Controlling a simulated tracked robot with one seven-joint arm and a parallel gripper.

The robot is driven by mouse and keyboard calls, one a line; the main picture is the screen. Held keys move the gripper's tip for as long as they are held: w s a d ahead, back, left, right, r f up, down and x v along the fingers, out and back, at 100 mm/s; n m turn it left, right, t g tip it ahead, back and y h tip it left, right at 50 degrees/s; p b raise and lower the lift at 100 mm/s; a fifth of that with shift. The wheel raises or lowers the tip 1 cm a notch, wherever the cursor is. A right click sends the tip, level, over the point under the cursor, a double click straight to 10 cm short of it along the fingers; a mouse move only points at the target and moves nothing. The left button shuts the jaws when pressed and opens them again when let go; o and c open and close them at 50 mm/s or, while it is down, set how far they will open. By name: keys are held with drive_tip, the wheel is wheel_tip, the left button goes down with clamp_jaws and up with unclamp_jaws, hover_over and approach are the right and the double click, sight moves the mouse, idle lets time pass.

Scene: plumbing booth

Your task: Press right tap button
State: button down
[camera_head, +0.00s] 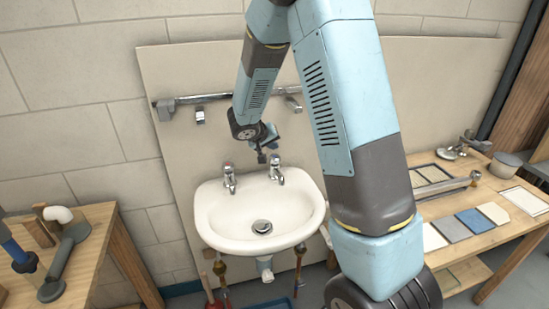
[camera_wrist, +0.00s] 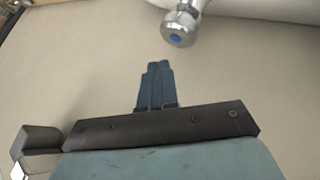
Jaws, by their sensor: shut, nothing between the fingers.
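A white sink (camera_head: 225,219) is mounted on a beige panel. Two chrome taps stand on its back rim, the left tap (camera_head: 229,179) and the right tap (camera_head: 276,170). In the wrist view one chrome tap top (camera_wrist: 178,30) with a blue-dotted button shows at the upper edge, a little right of the fingertips. I cannot be sure from that view alone which tap it is. My gripper (camera_head: 262,157) is above the back rim, just to the left of the right tap's top and apart from it. In the wrist view its two fingers (camera_wrist: 157,72) are together and hold nothing.
A chrome rail (camera_head: 205,97) runs along the panel behind my arm. A wooden bench (camera_head: 108,214) with a grey pipe piece (camera_head: 66,255) stands at left. A wooden table with tile samples (camera_head: 476,221) stands at right. Space above the basin is clear.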

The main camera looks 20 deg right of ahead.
sight(273, 157)
drive_tip(key=shift+r, duration=1.9)
drive_tip(key=s+d+r+m+g+y, duration=0.1)
drive_tip(key=s+d+r, duration=0.2)
drive_tip(key=s+r, duration=0.5)
drive_tip(key=s+d+r+g+y, duration=0.1)
drive_tip(key=s+d+r, duration=0.1)
drive_tip(key=s+r, duration=0.6)
drive_tip(key=s+a+r+y, duration=0.1)
drive_tip(key=s+a+y, duration=0.1)
drive_tip(key=s, duration=0.8)
drive_tip(key=s+a+r+n+t+y, duration=0.1)
drive_tip(key=s+a+r+y, duration=0.1)
drive_tip(key=s, duration=0.8)
drive_tip(key=shift+s+n+y, duration=0.25)
drive_tip(key=shift+n+y, duration=0.05)
drive_tip(key=shift+y, duration=0.1)
